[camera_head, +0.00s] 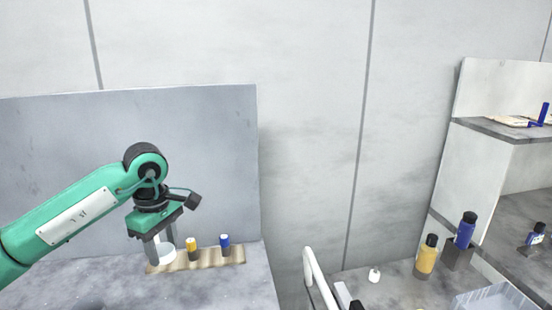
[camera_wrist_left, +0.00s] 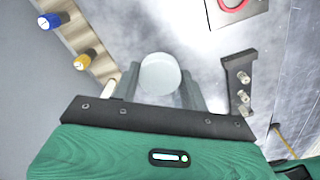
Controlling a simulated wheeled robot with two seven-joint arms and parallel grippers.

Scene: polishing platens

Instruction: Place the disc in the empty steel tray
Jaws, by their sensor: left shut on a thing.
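My left gripper (camera_head: 162,256) points down over the left bench, in front of the grey back panel. It is shut on a pale, round disc (camera_head: 167,247) that shows between its fingers. In the left wrist view, the disc (camera_wrist_left: 160,73) sits between the fingers of the gripper (camera_wrist_left: 162,90), with its round face towards the camera. I cannot make out a steel tray for certain in either view. My right gripper is out of view.
A clear bin (camera_head: 490,299) and bottles stand right, beyond a white rail (camera_head: 316,275).

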